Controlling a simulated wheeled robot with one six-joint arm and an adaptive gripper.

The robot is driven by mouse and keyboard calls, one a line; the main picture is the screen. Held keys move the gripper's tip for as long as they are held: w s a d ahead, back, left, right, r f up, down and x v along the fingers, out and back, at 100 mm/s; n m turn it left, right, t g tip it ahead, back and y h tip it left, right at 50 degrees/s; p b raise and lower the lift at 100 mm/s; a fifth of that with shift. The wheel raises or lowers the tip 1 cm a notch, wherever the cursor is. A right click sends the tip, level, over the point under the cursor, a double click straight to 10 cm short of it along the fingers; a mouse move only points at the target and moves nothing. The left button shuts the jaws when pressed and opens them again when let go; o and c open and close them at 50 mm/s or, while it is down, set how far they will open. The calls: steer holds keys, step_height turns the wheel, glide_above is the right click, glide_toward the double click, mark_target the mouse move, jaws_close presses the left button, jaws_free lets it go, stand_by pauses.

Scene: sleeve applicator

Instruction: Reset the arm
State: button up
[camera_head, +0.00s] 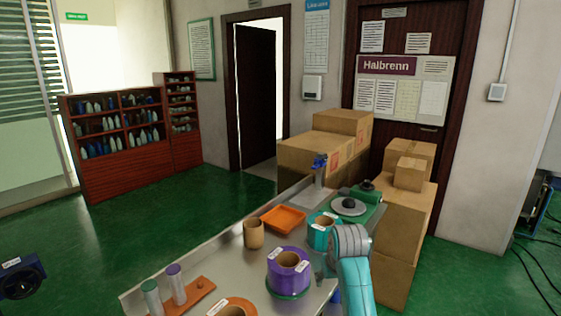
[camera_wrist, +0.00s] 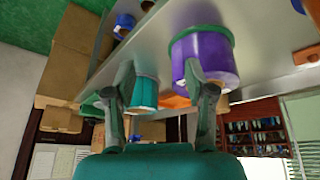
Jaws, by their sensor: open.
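My gripper (camera_wrist: 158,78) is open, with its two fingers apart and nothing held between them. In the wrist view the scene appears upside down. In the head view my teal and grey arm (camera_head: 350,262) rises at the table's right edge, and my fingers are mostly hidden there. The purple roll (camera_head: 288,273) stands on the table just left of my arm; it also shows behind the right finger in the wrist view (camera_wrist: 208,52). The teal roll (camera_head: 318,233) stands behind my arm; in the wrist view it (camera_wrist: 145,92) shows beyond the gap between the fingers.
The metal table (camera_head: 180,268) also bears an orange tray (camera_head: 284,218), a tan cup (camera_head: 253,233), a rack with two spools (camera_head: 182,291) and a green device (camera_head: 368,200). Stacked cardboard boxes (camera_head: 395,245) crowd the table's far right. Green floor (camera_head: 130,228) is open to the left.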

steer(key=s+d+f+t, duration=0.1)
steer(key=s+f+t, duration=0.1)
steer(key=s+f, duration=0.75)
steer(key=s+d+f+t, duration=0.1)
steer(key=s+f, duration=0.6)
steer(key=f, duration=0.5)
steer(key=s+d+f+t, duration=0.1)
steer(key=s+f+t, duration=0.15)
steer(key=s, duration=0.75)
steer(key=s+d+r+m+t, duration=0.1)
steer(key=s+r+t, duration=0.15)
steer(key=s, duration=1.65)
steer(key=s+r+t, duration=0.1)
steer(key=s+r, duration=1.3)
steer(key=r, duration=0.1)
steer(key=shift+s+d+r+m+t, duration=0.2)
steer(key=shift+d+m+t, duration=0.1)
steer(key=shift+t, duration=0.1)
